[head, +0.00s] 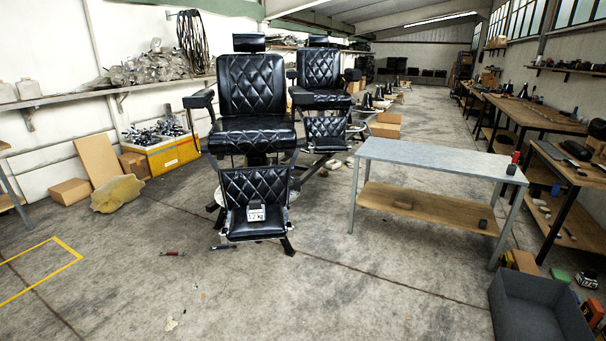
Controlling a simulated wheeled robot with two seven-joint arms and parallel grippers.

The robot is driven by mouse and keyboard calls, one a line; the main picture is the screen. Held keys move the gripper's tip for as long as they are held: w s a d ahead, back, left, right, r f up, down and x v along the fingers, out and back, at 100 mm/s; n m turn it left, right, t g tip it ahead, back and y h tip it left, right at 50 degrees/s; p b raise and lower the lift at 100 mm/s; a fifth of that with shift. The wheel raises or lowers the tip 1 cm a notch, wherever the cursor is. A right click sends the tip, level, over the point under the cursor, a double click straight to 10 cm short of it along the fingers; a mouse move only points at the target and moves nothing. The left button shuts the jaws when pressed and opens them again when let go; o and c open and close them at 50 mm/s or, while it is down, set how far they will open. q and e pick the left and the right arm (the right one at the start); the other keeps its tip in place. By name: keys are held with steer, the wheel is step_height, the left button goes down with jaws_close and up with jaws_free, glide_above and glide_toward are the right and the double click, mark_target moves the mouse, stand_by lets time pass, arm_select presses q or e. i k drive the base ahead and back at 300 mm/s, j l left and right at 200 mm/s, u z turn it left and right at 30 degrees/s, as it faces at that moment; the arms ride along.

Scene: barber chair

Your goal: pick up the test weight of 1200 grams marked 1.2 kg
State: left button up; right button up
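The test weight (256,213) is a small pale block with dark markings. The marking looks like 1.2 kg but is too small to read surely. It rests on the black quilted footrest (258,186) of the front barber chair (252,95), near the footrest's middle. Neither of my grippers shows in the head view, so nothing of mine is near the weight.
A metal-topped table (440,155) with a wooden lower shelf stands right of the chair. A dark grey bin (535,300) is at the bottom right. A red-handled tool (172,253) lies on the floor. The floor in front of the chair is mostly clear.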

mark_target(256, 211)
steer(key=i, duration=1.6)
